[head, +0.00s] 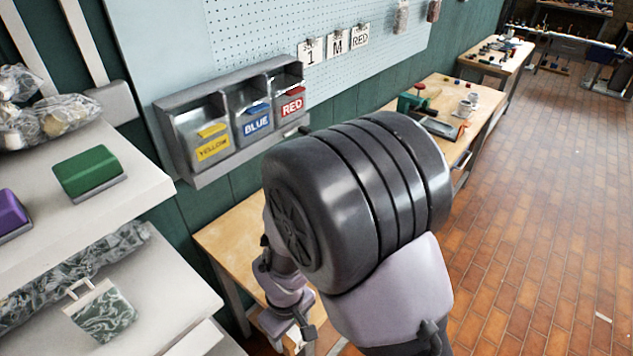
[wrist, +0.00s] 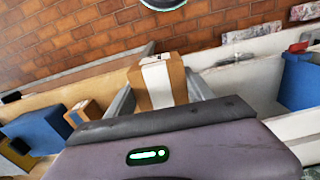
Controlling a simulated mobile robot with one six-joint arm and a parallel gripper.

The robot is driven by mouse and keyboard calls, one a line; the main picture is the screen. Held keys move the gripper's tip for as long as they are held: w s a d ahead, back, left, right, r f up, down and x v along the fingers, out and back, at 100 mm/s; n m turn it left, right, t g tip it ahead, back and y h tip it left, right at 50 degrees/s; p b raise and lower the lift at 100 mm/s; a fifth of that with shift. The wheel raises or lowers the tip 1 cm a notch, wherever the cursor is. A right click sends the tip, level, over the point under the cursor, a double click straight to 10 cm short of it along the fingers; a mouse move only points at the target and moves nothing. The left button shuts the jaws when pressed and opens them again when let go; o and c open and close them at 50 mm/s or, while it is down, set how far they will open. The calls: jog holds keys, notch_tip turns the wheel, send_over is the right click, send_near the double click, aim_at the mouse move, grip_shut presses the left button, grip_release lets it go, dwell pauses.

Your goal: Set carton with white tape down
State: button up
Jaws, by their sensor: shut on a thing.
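The carton with white tape (wrist: 157,84) is a brown box with a broad white strip down its middle. It shows in the wrist view between the two grey fingers of my gripper (wrist: 160,92), which is shut on it. Its lower part is hidden behind the gripper body. I cannot tell whether it touches any surface beneath. In the head view my dark arm covers most of the gripper area, and the carton is not clearly seen there.
In the wrist view another brown carton (wrist: 83,112) stands left, near a blue object (wrist: 38,131). Another blue object (wrist: 300,80) is at right. In the head view, yellow, blue and red labelled bins (head: 235,122) hang above a wooden bench (head: 228,232). White shelves (head: 140,182) stand left; tiled floor is open right.

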jog(key=w+d+f+m+b, duration=0.2)
jog(key=w+d+m+b, duration=0.2)
jog(key=d, duration=0.6)
jog(key=w+d+f+m+b, duration=0.3)
jog(key=w+d+m+b, duration=0.2)
jog(key=d+b, duration=0.3)
jog(key=shift+w+d, duration=0.35)
jog(key=shift+d, duration=0.5)
